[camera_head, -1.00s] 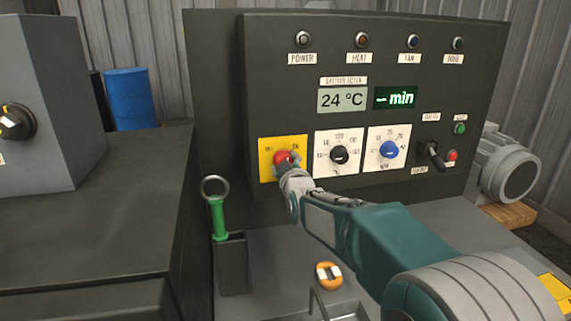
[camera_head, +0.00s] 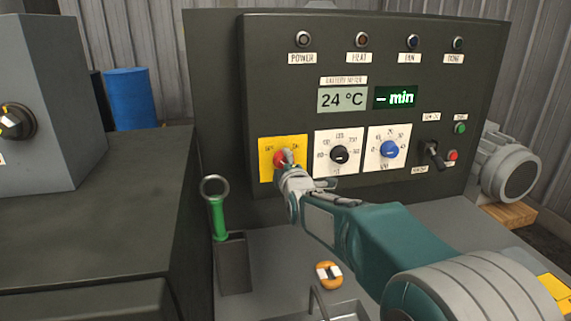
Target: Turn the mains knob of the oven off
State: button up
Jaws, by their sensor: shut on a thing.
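The oven's control panel (camera_head: 275,100) faces me. The red mains knob (camera_head: 278,158) sits on a yellow plate (camera_head: 266,171) at the panel's lower left, with small labels above it, one of which looks like OFF. My gripper (camera_head: 285,159) is at the knob, shut on it, and covers its right and lower part. The knob's pointer is hidden, so I cannot tell its exact setting. The four lamps along the top, including the POWER lamp (camera_head: 303,40), look dark. The display (camera_head: 342,99) reads 24 °C, and the green display (camera_head: 395,97) shows dashes and "min".
A black knob (camera_head: 340,155) and a blue knob (camera_head: 389,149) are right of the mains knob. A black lever (camera_head: 433,155) is farther right. A green-handled ring tool (camera_head: 218,217) stands in a holder below left.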

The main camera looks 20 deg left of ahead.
jog(key=shift+a+f+n, duration=0.1)
jog(key=shift+f+n, duration=0.05)
jog(key=shift+n, duration=0.15)
jog(key=o, duration=1.1)
jog(key=shift+o, duration=0.2)
jog(key=shift+a, duration=0.25)
jog(key=shift+d, duration=0.2)
jog(key=shift+s+d, duration=0.2)
jog(key=v, duration=1.1)
jog(key=shift+s, duration=0.25)
jog(key=shift+a, duration=0.2)
